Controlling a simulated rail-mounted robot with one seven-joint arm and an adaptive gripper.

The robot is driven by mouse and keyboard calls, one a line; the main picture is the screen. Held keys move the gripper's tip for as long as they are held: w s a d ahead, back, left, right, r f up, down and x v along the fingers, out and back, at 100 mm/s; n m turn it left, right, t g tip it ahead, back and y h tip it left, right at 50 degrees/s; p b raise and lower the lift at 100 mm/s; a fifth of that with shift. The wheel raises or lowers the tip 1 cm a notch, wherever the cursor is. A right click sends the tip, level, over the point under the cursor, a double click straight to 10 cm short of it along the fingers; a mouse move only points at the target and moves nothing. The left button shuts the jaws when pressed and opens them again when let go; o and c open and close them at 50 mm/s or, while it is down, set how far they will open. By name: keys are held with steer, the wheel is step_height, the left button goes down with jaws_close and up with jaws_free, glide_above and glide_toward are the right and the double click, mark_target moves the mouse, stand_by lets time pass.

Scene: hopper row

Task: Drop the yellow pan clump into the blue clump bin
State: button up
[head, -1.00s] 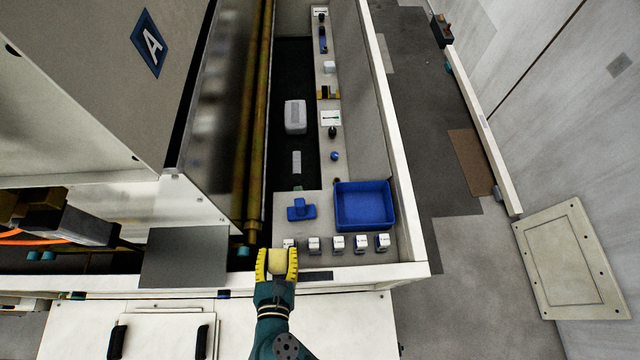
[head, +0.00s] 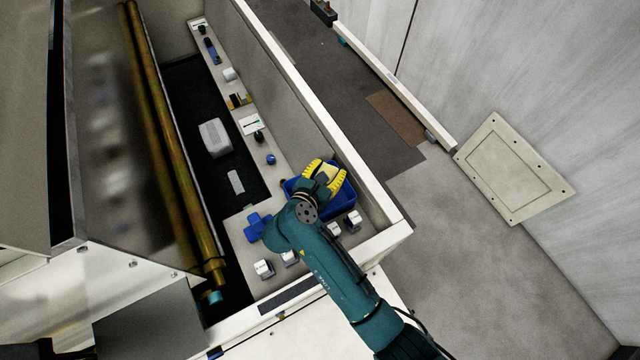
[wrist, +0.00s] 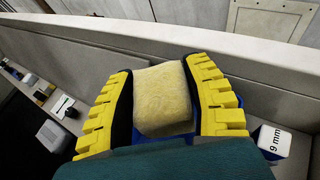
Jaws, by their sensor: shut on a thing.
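My gripper (head: 325,175) has yellow fingers and is shut on the yellow pan clump (wrist: 163,98), a pale yellow rough block. In the wrist view the clump sits between both fingers (wrist: 165,100). In the head view the gripper and clump are over the blue clump bin (head: 343,203), which my arm partly covers. A small strip of blue shows beneath the clump in the wrist view. The height of the clump above the bin floor cannot be told.
A blue handled tool (head: 257,226) lies left of the bin. White labelled blocks (head: 264,269) stand along the front of the ledge, one marked 9 mm (wrist: 273,141). A pale wall (head: 300,105) runs along the bin's right side. A white box (head: 214,138) lies in the dark trough.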

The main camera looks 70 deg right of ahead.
step_height(320, 180, down, 5)
steer(key=b, duration=0.4)
steer(key=shift+f, duration=0.15)
steer(key=o, duration=1)
steer(key=shift+a, duration=0.1)
steer(key=v, duration=1.2)
